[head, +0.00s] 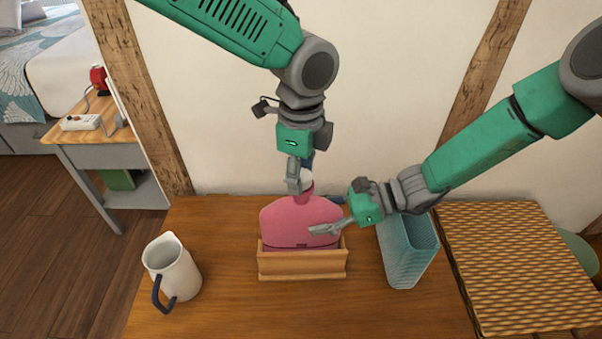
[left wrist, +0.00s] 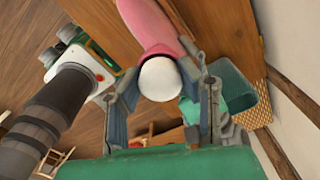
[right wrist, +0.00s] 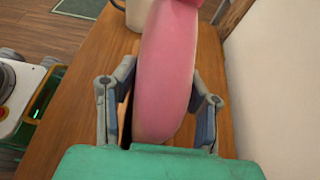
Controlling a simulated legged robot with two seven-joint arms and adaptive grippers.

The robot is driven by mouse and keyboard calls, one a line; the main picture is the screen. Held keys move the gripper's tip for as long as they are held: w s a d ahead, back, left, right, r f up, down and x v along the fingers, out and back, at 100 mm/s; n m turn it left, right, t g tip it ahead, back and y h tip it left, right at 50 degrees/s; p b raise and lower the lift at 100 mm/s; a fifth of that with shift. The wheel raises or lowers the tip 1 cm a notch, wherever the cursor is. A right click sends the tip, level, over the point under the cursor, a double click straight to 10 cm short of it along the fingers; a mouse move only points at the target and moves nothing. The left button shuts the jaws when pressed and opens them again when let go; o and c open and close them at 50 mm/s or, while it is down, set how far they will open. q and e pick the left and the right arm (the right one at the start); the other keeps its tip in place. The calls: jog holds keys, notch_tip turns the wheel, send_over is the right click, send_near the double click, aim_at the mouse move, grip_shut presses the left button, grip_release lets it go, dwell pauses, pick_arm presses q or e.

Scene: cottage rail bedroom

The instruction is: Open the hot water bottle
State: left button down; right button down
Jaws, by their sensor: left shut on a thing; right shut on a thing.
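A pink hot water bottle (head: 298,220) stands upright in a small wooden holder (head: 302,266) on the table. Its neck points up, with a round white stopper (left wrist: 160,79) on top. My left gripper (head: 303,182) comes from above and is shut on the stopper, one finger on each side in the left wrist view; it mostly hides the stopper in the head view. My right gripper (head: 326,230) comes from the right and is shut on the bottle's body, which also shows between its fingers in the right wrist view (right wrist: 166,75). Its far finger is hidden behind the bottle in the head view.
A white jug (head: 178,270) with a dark handle stands to the left. A teal basket (head: 410,255) stands close to the right, under my right gripper's arm. A woven box (head: 520,265) fills the table's right end. The wall is close behind. The table's front is clear.

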pick_arm(q)
jog(key=n, duration=0.5)
jog(key=shift+d, duration=0.15)
jog(key=n, duration=0.4)
jog(key=shift+d, duration=0.1)
jog(key=c, duration=1.1)
grip_release()
jog(key=shift+r, duration=0.1)
